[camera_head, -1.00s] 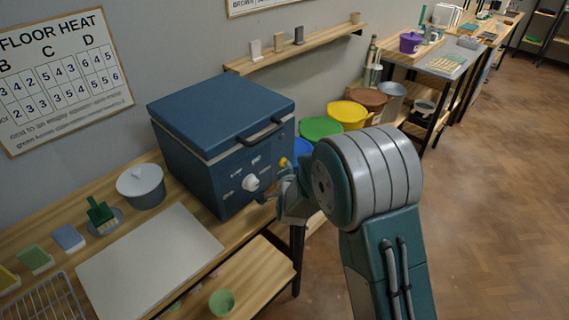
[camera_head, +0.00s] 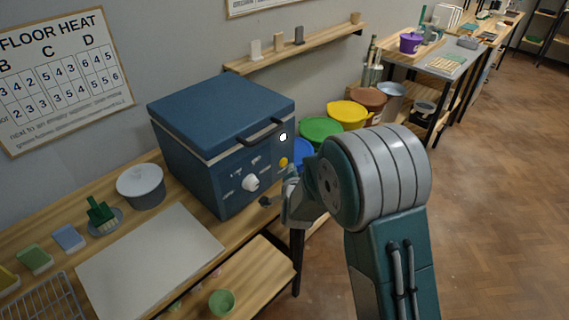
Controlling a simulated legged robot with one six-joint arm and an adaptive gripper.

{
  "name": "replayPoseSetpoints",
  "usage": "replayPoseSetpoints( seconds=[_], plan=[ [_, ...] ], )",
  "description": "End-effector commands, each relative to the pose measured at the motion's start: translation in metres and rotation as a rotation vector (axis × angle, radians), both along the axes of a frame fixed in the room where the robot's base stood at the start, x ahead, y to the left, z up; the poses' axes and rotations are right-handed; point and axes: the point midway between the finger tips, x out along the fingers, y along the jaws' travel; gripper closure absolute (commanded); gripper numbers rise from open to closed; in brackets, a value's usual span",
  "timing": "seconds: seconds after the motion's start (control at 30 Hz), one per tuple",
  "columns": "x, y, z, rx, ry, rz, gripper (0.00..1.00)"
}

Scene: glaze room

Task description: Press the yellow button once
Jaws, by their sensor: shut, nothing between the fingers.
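The yellow button (camera_head: 283,162) is a small round knob on the front panel of a blue box-shaped kiln (camera_head: 228,165), near its right edge. A small round white light (camera_head: 283,137) shows bright just above the button. A larger white knob (camera_head: 250,183) sits lower left on the same panel. My gripper (camera_head: 270,201) is shut and empty, below the button and in front of the panel. It is apart from the button, which is in clear view. My forearm partly hides the gripper.
The kiln stands on a wooden bench with a white board (camera_head: 150,262), a lidded grey pot (camera_head: 141,186) and a green brush (camera_head: 101,214). A dark handle (camera_head: 261,132) juts from the kiln front. Coloured tubs, including a yellow one (camera_head: 347,113), stand behind my arm. Open floor lies right.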

Motion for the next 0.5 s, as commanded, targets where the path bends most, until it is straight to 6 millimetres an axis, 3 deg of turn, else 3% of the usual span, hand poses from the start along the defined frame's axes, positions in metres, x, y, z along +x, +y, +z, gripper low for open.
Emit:
replayPoseSetpoints(
  seconds=[0.2,0.5],
  plan=[
    [-0.001,-0.001,0.000,0.000,0.000,0.000,1.00],
    [-0.016,-0.021,0.000,0.000,0.000,-0.001,1.00]
  ],
)
